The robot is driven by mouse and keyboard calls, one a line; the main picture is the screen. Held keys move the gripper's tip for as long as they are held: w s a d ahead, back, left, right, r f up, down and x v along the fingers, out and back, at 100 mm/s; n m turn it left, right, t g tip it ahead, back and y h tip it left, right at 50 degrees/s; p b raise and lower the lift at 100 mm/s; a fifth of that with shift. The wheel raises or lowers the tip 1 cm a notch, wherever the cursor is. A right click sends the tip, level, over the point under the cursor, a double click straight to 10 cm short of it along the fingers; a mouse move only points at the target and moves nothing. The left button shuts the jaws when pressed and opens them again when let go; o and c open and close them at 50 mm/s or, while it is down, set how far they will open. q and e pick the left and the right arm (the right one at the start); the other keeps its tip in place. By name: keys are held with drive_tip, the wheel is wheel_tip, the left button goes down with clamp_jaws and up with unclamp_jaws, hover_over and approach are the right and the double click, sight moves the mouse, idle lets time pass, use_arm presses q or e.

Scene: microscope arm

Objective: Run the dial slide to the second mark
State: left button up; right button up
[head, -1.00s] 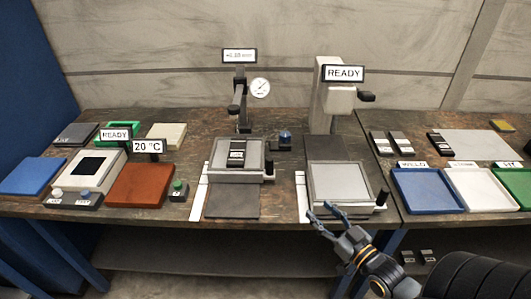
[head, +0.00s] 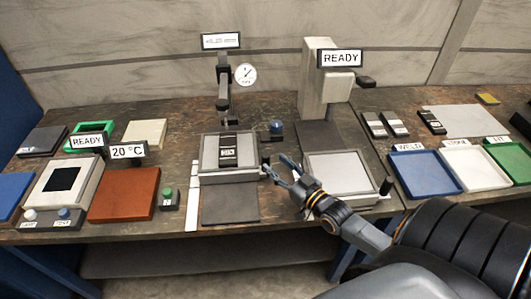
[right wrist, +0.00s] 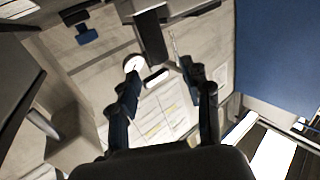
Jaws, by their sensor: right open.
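The dial slide (head: 210,151) is a grey square stage carrying a dark block with a pale label (head: 228,150). It sits at the back part of its dark track (head: 230,206), below the round dial gauge (head: 245,75). A white strip (head: 192,208) runs along the track's left side; its marks are too small to read. A small black handle (head: 265,166) stands at the slide's front right. My right gripper (head: 276,169) is open and empty, its fingertips close to the handle; contact cannot be told. Its open fingers also show in the right wrist view (right wrist: 158,78). My left gripper is not in view.
A second stage (head: 340,174) under a READY sign (head: 341,58) stands just right of my gripper. A blue knob (head: 276,127) is behind the handle. Blue (head: 425,188) and white trays lie farther right. A red-brown plate (head: 124,194) and a green button (head: 167,194) are left.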

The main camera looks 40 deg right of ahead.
sight(269, 157)
drive_tip(key=w, duration=0.5)
drive_tip(key=shift+w, duration=0.3)
drive_tip(key=shift+w+a, duration=0.1)
drive_tip(key=shift+c, duration=0.6)
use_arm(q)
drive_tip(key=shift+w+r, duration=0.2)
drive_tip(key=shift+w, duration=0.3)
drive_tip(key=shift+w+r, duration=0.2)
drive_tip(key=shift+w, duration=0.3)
use_arm(e)
clamp_jaws()
